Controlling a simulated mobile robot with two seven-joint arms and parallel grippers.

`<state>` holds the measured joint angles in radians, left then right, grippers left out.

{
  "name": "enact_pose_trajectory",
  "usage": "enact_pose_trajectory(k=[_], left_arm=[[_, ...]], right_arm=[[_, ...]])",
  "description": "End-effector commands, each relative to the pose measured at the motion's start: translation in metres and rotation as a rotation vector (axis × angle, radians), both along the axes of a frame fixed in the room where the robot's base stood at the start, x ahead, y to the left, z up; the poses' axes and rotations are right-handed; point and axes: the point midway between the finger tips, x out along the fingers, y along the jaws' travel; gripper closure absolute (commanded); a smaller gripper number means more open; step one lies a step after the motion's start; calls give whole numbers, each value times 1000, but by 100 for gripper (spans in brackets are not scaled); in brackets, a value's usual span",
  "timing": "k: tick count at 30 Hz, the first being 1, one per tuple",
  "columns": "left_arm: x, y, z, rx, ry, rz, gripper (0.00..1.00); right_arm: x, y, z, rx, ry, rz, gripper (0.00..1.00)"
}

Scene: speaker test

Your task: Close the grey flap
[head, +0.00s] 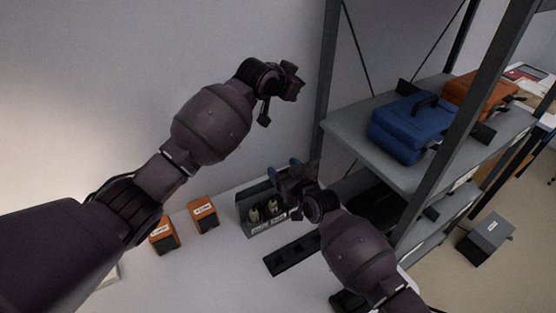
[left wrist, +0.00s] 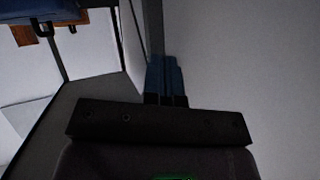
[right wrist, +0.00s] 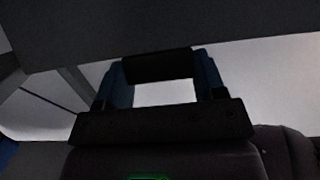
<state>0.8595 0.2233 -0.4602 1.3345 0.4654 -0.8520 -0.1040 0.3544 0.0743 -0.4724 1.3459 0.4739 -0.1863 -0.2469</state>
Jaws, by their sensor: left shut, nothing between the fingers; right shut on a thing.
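My right gripper (head: 284,168) is at the upper right of an open grey box (head: 253,226) on the white surface in the head view. In the right wrist view its blue fingers stand apart on the two ends of a dark bar (right wrist: 158,65). The bar meets a wide dark grey panel (right wrist: 90,38) above it, which looks like the grey flap. The flap's outline is not clear in the head view, where my gripper partly covers that spot. My left gripper (head: 292,85) is raised before the wall, empty, its blue fingers together in the left wrist view (left wrist: 165,75).
Two orange boxes (head: 203,214) stand left of the grey box. A dark slotted strip (head: 292,254) lies in front. A metal shelf rack (head: 360,142) with a blue case (head: 398,130) and an orange case (head: 478,95) stands close on the right. A grey box (head: 486,240) is on the floor.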

Motion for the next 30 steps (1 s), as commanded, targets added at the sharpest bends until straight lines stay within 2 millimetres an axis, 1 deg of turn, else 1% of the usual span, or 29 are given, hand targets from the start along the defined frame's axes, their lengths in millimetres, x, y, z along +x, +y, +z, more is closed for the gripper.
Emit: enact_pose_trajectory(k=[1, 6, 8, 11, 14, 16, 18, 19, 21, 24, 27, 30], left_arm=[[7, -4, 7, 33, 28, -8, 100], [19, -11, 16, 156, 166, -32, 100], [22, -9, 16, 207, 234, -39, 100], [22, 1, 11, 295, 379, -50, 100], [13, 19, -10, 370, 550, -65, 100], [1, 34, -33, 411, 683, -82, 100], [-12, 47, -50, 440, 801, -108, 100], [-18, 51, -55, 450, 846, -121, 100], [-29, 58, -63, 468, 931, -154, 100], [-42, 63, -65, 490, 1009, -203, 100], [-50, 65, -64, 511, 1046, -241, 100], [-54, 67, -65, 530, 1060, -258, 100]], right_arm=[[-2, -1, -6, -7, 12, 1, 79], [-2, -1, -6, -7, 12, 1, 79], [-2, -1, -6, -7, 12, 1, 79], [-2, -1, -6, -7, 12, 1, 79], [-2, -1, -6, -7, 12, 1, 79], [-2, -1, -6, -7, 12, 1, 79], [-2, -1, -6, -7, 12, 1, 79], [-2, -1, -6, -7, 12, 1, 79], [-2, -1, -6, -7, 12, 1, 79], [-2, -1, -6, -7, 12, 1, 79], [-2, -1, -6, -7, 12, 1, 79], [-2, -1, -6, -7, 12, 1, 79]])
